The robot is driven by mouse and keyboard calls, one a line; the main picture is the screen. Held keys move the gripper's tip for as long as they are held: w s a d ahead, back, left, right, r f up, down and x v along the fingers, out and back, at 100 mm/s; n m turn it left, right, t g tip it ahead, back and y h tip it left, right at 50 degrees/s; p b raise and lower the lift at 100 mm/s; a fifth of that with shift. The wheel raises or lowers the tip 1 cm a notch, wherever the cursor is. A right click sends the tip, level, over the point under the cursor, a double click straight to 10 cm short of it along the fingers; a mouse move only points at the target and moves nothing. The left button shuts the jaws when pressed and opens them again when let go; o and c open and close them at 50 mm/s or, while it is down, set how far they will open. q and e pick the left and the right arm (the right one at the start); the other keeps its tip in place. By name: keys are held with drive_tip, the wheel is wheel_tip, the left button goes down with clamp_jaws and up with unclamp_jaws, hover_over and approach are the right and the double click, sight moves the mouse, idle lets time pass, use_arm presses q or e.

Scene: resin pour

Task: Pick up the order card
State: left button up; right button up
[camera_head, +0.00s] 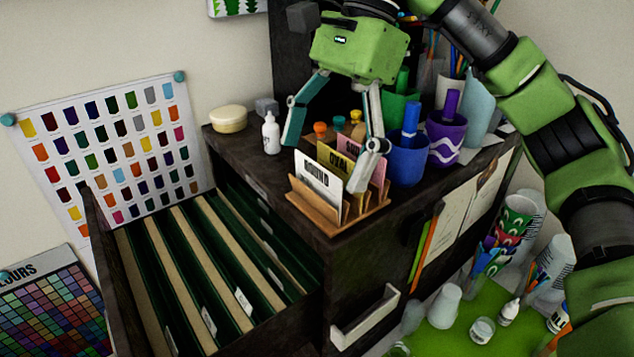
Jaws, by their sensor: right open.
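The order cards stand in a small wooden holder (303,197) at the front corner of the dark cabinet top. The front card is white and reads ROUND (317,183). Behind it are a yellow card reading OVAL (337,162) and a pink card (378,170), partly hidden. My right gripper (328,162) comes down from above and is open. One finger is left of the cards, and the other is in front of the pink card at the right. I cannot tell whether it touches any card. My left gripper is not in view.
An open drawer (97,218) with hanging green files lies below left. Blue (407,162) and purple (446,138) cups stand close right of the holder. A white bottle (271,134) and a round tin (228,119) stand to the left. Cups and bottles sit on a green surface (452,338) below right.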

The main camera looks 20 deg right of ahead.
drive_tip(key=shift+x, duration=0.95)
drive_tip(key=shift+w, duration=0.15)
drive_tip(key=shift+c, duration=0.4)
drive_tip(key=c, duration=0.8)
drive_tip(key=shift+o, duration=0.2)
